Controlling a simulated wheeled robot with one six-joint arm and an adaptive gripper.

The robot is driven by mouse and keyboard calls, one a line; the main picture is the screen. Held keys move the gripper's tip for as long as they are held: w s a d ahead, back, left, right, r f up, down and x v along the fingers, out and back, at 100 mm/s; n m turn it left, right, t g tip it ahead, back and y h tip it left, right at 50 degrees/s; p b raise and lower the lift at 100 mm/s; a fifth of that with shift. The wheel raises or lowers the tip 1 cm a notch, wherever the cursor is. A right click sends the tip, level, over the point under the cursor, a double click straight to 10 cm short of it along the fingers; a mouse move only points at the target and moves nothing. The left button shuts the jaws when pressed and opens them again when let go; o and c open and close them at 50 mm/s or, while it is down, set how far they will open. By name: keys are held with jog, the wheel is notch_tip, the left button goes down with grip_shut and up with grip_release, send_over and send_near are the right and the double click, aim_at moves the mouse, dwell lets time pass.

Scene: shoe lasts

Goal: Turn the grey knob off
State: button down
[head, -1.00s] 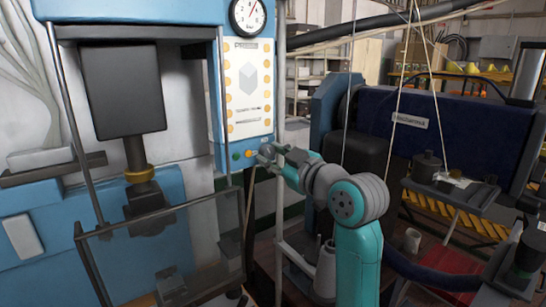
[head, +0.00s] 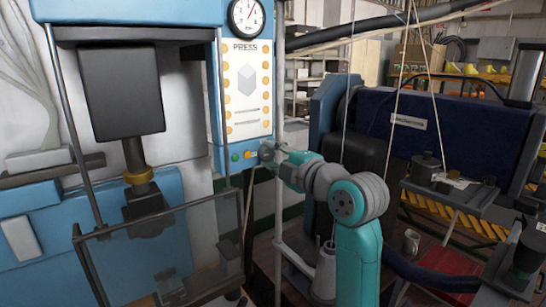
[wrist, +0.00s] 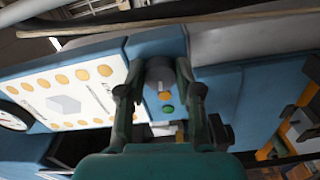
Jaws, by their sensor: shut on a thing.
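The grey knob (wrist: 160,72) is on the lower end of the blue press's control panel, in line with an orange button (wrist: 165,95) and a green button (wrist: 168,109). In the wrist view it sits between my two fingertips. My gripper (wrist: 159,70) is shut on it, one finger on each side. In the head view my gripper (head: 266,150) is at the panel's lower right corner and hides most of the knob. The knob's turn position is too small to read.
The white panel (head: 247,88) labelled PRESS with orange dots and a gauge (head: 246,16) are above the knob. A clear guard (head: 165,255) stands at lower left. Thin cords hang near my arm. A dark blue machine (head: 420,135) stands to the right.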

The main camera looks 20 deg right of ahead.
jog(key=shift+n, duration=0.9)
jog(key=c, duration=0.8)
grip_release()
jog(key=v, duration=0.7)
jog(key=shift+s, duration=0.25)
